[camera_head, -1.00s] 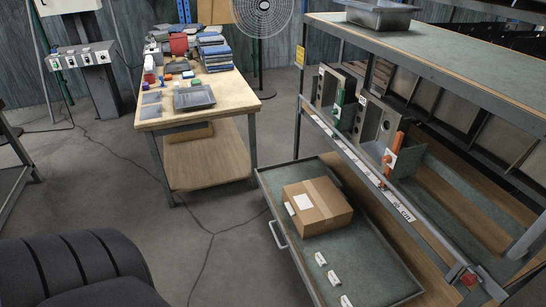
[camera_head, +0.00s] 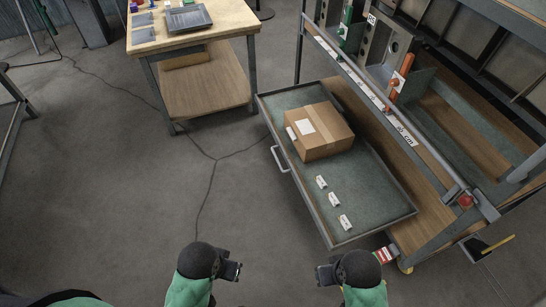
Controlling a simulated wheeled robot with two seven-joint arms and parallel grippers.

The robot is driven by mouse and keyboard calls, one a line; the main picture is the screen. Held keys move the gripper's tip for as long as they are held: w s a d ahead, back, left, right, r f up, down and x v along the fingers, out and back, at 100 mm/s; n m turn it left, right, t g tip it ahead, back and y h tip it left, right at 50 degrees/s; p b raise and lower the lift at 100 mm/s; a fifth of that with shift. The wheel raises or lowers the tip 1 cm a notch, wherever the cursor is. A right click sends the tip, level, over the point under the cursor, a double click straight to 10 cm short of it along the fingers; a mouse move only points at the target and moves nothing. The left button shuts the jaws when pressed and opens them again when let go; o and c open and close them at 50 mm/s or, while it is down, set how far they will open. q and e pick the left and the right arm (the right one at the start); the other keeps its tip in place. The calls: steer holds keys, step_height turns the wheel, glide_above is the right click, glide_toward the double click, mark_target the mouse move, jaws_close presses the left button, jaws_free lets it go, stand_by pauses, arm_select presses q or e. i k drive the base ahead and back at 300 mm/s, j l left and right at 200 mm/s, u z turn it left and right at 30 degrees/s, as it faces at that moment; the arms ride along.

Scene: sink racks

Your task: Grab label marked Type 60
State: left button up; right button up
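Three small white labels lie in a row on the green-grey bottom of the open drawer (camera_head: 378,197): a far label (camera_head: 321,182), a middle label (camera_head: 334,199) and a near label (camera_head: 346,222). Their print is too small to read, so I cannot tell which is Type 60. My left gripper (camera_head: 236,270) and my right gripper (camera_head: 320,274) are at the bottom of the view, in front of the drawer and apart from the labels. Nothing shows held in either; their finger gaps are unclear.
A cardboard box (camera_head: 322,145) sits in the drawer behind the labels. The drawer's metal handle (camera_head: 279,159) juts out on the left. The rack rail (camera_head: 345,75) runs above the drawer's right side. A wooden table (camera_head: 225,22) stands at back left.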

mark_target(344, 221)
steer(key=i+j+z, duration=0.1)
steer(key=z, duration=0.4)
steer(key=j+z, duration=0.2)
steer(key=z, duration=0.3)
steer(key=j+z, duration=0.2)
steer(key=z, duration=0.3)
steer(key=j+z, duration=0.15)
steer(key=j, duration=0.4)
steer(key=j+z, duration=0.15)
steer(key=j, duration=0.4)
steer(key=k+j+z, duration=0.15)
steer(key=j, duration=0.4)
steer(key=j+z, duration=0.15)
steer(key=j, duration=0.45)
steer(key=k+j+z, duration=0.1)
steer(key=j, duration=0.4)
steer(key=k, duration=0.1)
